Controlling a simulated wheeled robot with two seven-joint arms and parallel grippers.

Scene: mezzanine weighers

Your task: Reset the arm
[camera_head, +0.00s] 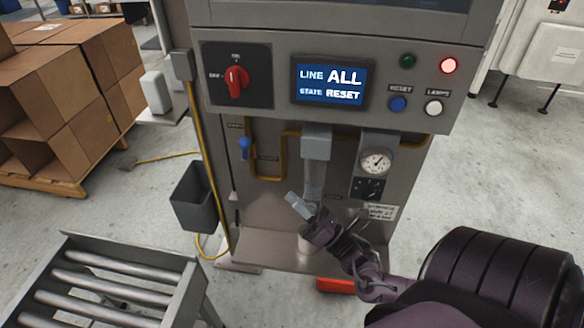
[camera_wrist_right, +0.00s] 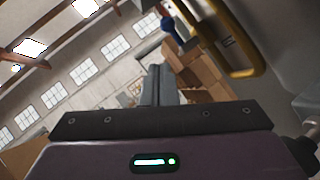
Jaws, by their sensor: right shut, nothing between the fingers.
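My right gripper (camera_head: 300,205) is in front of the lower part of the grey machine cabinet (camera_head: 214,125), near a grey vertical fitting (camera_head: 316,145). Its fingers (camera_wrist_right: 158,85) are together and empty in the right wrist view. My right arm (camera_head: 365,265) comes in from the lower right. The screen (camera_head: 332,83) on the cabinet reads "LINE ALL" and "STATE RESET". A red rotary knob (camera_head: 236,82) is left of the screen. A blue button (camera_head: 398,104) under the label RESET is right of it. My left gripper is not in view.
A red lamp (camera_head: 448,65) is lit; the green one (camera_head: 408,61) looks dark. A blue-handled valve (camera_head: 244,147), yellow pipe (camera_head: 267,178) and gauge (camera_head: 376,162) are on the cabinet. A roller conveyor (camera_head: 190,290), grey bin (camera_head: 194,197) and boxes (camera_head: 60,100) stand left.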

